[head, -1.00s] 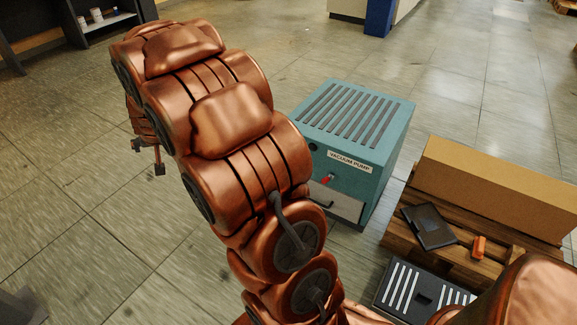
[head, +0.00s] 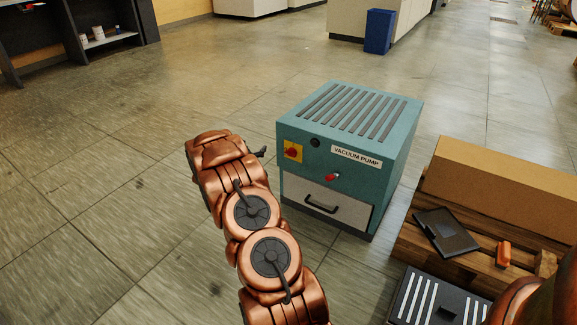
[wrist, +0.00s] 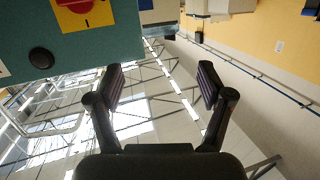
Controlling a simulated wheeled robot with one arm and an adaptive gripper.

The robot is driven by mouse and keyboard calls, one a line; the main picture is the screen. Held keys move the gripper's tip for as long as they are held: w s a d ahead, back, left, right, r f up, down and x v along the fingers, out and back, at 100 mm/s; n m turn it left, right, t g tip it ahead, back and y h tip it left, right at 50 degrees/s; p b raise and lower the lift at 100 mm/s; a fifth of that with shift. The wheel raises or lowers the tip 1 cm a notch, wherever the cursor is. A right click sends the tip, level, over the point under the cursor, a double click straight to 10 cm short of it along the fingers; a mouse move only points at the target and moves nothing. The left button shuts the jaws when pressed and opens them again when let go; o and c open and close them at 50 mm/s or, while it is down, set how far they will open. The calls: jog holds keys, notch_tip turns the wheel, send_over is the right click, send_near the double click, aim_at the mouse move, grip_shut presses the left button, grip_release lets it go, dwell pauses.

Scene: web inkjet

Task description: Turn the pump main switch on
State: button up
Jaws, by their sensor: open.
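The teal vacuum pump cabinet (head: 345,150) stands on the floor. Its front has a red rotary knob on a yellow plate (head: 292,152) at the upper left, which I take as the main switch. The knob's setting is too small to read. The plate (wrist: 86,14) also shows at the top left edge of the wrist view, with the knob partly cut off. My gripper (wrist: 161,85) is open and empty, with the plate beyond and left of its fingers in the wrist view. In the head view its dark fingertip (head: 261,153) shows left of the plate, apparently not touching.
A small red-tipped lever (head: 332,177), a black round button (head: 315,142) and a handled white drawer (head: 325,205) are on the pump's front. A wooden pallet (head: 420,240) with a cardboard box (head: 510,185) stands to the right. The floor at left is clear.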

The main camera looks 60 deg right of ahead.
aim_at(289, 154)
jog(key=s+d+f+m+g+h+b, duration=0.25)
jog(key=s+d+f+g, duration=0.2)
jog(key=s+f, duration=0.35)
jog(key=shift+n, duration=0.25)
jog(key=shift+d+b, duration=1.8)
jog(key=shift+d, duration=2.35)
jog(key=c, duration=1.2)
